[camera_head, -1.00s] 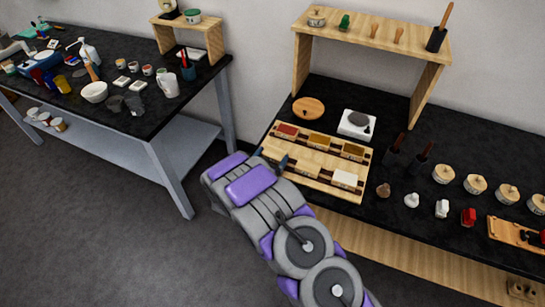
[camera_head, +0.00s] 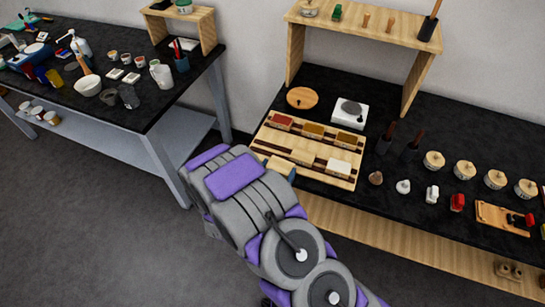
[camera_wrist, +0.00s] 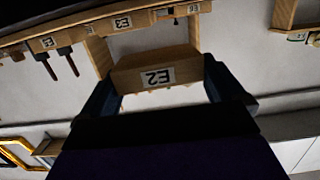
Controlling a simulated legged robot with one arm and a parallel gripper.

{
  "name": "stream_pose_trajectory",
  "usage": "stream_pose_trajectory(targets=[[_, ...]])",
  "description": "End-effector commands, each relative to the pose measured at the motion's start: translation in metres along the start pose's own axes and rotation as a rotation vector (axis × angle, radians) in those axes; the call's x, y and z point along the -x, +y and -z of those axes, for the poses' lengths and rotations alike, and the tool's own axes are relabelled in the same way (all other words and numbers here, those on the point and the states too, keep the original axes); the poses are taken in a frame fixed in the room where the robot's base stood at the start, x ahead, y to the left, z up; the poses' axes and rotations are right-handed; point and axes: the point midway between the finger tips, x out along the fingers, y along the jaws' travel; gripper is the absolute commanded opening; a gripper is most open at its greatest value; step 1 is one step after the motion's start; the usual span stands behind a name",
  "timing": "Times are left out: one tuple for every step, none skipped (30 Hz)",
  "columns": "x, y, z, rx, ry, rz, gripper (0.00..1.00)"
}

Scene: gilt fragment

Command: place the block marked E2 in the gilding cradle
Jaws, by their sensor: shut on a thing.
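The block marked E2 (camera_wrist: 157,72) is pale wood with a white label, held between the dark blue fingers of my gripper (camera_wrist: 160,88) in the wrist view. The label appears upside down there. In the head view my gripper (camera_head: 289,175) is at the front left edge of a wooden tray (camera_head: 262,145), mostly hidden behind my arm. A light wooden piece (camera_head: 280,166) beside the fingertip looks like the held block. I cannot tell whether it touches the tray. I cannot tell for sure which thing is the gilding cradle.
Several jars line the right side.

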Motion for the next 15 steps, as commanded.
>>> stream_pose_trajectory(targets=[[0.005, 0.003, 0.000, 0.000, 0.000, 0.001, 0.65], [0.007, 0.005, 0.000, -0.001, 0.001, 0.001, 0.65], [0.009, 0.006, 0.000, -0.001, 0.002, 0.001, 0.65], [0.011, 0.008, 0.000, -0.001, 0.002, 0.001, 0.65], [0.012, 0.008, 0.000, -0.002, 0.002, 0.001, 0.65], [0.013, 0.009, 0.000, -0.002, 0.002, 0.001, 0.65], [0.013, 0.010, 0.000, -0.003, 0.002, 0.001, 0.65], [0.013, 0.010, 0.001, -0.003, 0.002, 0.002, 0.65], [0.012, 0.009, 0.003, -0.004, 0.003, 0.003, 0.65], [0.011, 0.008, 0.005, -0.004, 0.004, 0.004, 0.65], [0.009, 0.006, 0.008, -0.004, 0.004, 0.006, 0.65], [0.005, 0.004, 0.014, -0.006, 0.005, 0.011, 0.65], [0.001, 0.001, 0.020, -0.006, 0.006, 0.014, 0.65], [-0.003, -0.001, 0.026, -0.006, 0.006, 0.019, 0.65], [-0.009, -0.004, 0.036, -0.006, 0.008, 0.025, 0.65]])
